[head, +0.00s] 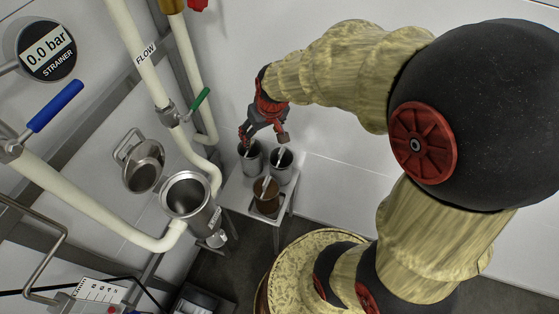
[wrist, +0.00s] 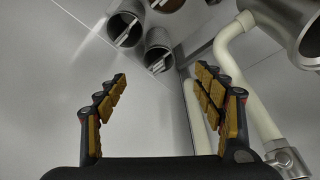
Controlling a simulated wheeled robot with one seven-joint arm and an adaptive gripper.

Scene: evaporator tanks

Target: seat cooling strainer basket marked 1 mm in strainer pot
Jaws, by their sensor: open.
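Three basket-like cylinders with light bar handles stand on a small metal stand (head: 236,188) in the head view: a grey one at the back left (head: 250,160), a grey one at the back right (head: 281,172), and a brown-filled one in front (head: 266,201). No 1 mm mark is readable, so I cannot tell which is the named basket. The open steel strainer pot (head: 188,199) is left of the stand; it also shows in the wrist view (wrist: 309,42). My gripper (head: 263,139) is open and empty above the back baskets; in the wrist view its fingers (wrist: 163,74) are spread apart.
A round steel lid (head: 143,168) with a handle is beside the pot. Cream pipes, a blue-handled valve (head: 55,106) and a green-handled valve (head: 200,98) run along the left. The strainer gauge (head: 47,50) reads 0.0 bar. White wall lies behind the stand.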

